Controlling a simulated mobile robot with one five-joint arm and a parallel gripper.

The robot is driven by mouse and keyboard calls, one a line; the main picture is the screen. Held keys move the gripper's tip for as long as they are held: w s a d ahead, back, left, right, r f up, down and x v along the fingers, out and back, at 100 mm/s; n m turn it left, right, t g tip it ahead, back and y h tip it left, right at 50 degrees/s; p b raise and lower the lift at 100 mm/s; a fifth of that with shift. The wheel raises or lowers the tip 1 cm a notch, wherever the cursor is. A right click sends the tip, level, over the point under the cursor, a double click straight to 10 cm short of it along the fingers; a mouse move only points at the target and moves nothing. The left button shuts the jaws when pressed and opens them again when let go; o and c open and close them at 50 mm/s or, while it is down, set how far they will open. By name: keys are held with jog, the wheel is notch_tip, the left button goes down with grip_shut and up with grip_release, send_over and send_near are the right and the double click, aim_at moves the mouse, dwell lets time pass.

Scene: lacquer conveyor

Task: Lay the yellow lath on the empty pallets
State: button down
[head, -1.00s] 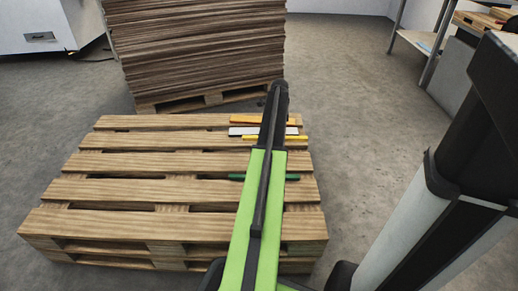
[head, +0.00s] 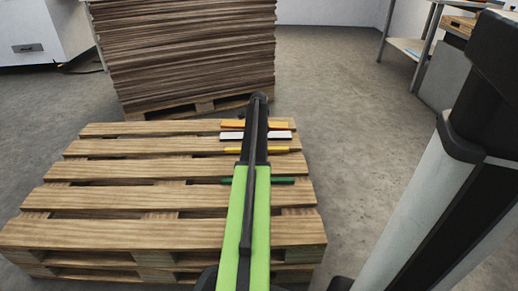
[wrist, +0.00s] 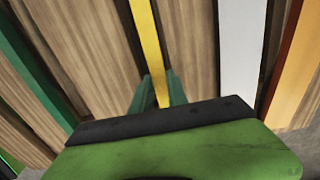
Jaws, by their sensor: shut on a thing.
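The yellow lath (wrist: 146,38) runs between the two green fingers of my gripper (wrist: 159,84), which is shut on it. In the head view the yellow lath (head: 281,150) lies crosswise over the near-side stack of empty pallets (head: 130,228), low at the slats; I cannot tell if it touches them. My arm hides its middle and the fingertips there. A white lath (head: 276,135) and an orange lath (head: 231,124) lie beyond it on the pallets. A green lath (head: 280,181) lies on the nearer side. All run roughly parallel.
A tall stack of brown sheets (head: 185,55) stands on a pallet behind. A metal shelf table (head: 408,45) stands at the right rear and a white cabinet (head: 35,35) at the left rear. The left part of the pallet top is clear.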

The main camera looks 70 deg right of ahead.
jog(key=shift+f, duration=0.2)
jog(key=c, duration=1.3)
grip_release()
jog(key=shift+r, duration=0.1)
notch_tip(320, 180, up, 12)
jog(key=p, duration=1.2)
jog(key=shift+r, duration=0.1)
